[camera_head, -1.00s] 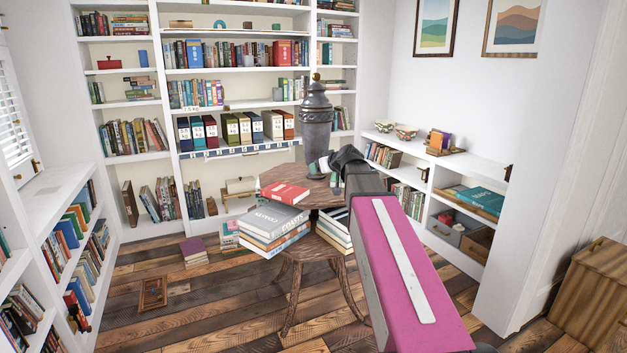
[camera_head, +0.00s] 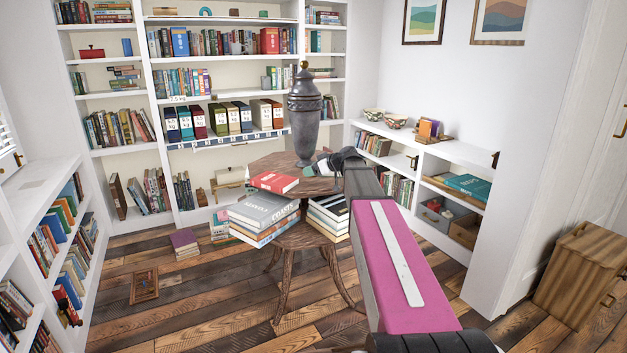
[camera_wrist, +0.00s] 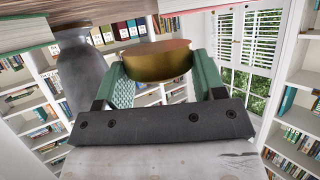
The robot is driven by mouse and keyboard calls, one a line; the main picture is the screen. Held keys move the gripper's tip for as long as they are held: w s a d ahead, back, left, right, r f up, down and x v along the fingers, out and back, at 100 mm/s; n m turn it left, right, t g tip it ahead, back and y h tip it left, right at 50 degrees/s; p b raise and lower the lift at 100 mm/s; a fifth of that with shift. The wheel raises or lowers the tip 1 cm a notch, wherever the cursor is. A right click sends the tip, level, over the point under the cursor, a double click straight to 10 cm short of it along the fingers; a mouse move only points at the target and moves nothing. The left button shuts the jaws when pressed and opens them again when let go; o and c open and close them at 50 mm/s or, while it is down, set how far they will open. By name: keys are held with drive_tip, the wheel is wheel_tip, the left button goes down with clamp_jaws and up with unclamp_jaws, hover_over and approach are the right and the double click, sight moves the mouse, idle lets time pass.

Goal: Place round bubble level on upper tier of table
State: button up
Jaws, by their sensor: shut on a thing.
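The round bubble level (camera_wrist: 157,64) is a brass-coloured disc between the green fingers of my gripper (camera_wrist: 160,72) in the wrist view. My gripper is shut on it. In the head view my gripper (camera_head: 327,164) is at the right part of the table's upper tier (camera_head: 318,187), close to the tall dark urn. I cannot tell the gap between level and wood.
The urn (camera_head: 305,115) and a red book (camera_head: 274,181) stand on the upper tier. Book stacks (camera_head: 262,220) crowd the lower tier (camera_head: 300,238). White bookshelves line the walls. A wooden cabinet (camera_head: 583,275) stands at right. Floor at the left front is mostly clear.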

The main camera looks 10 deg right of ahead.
sight(314, 185)
drive_tip(key=shift+w+d+f, duration=0.3)
drive_tip(key=shift+w+f, duration=0.1)
drive_tip(key=shift+w, duration=0.25)
drive_tip(key=shift+f, duration=2.05)
drive_tip(key=o, duration=1)
drive_tip(key=shift+c, duration=0.2)
drive_tip(key=v, duration=1.2)
drive_tip(key=shift+r, duration=0.15)
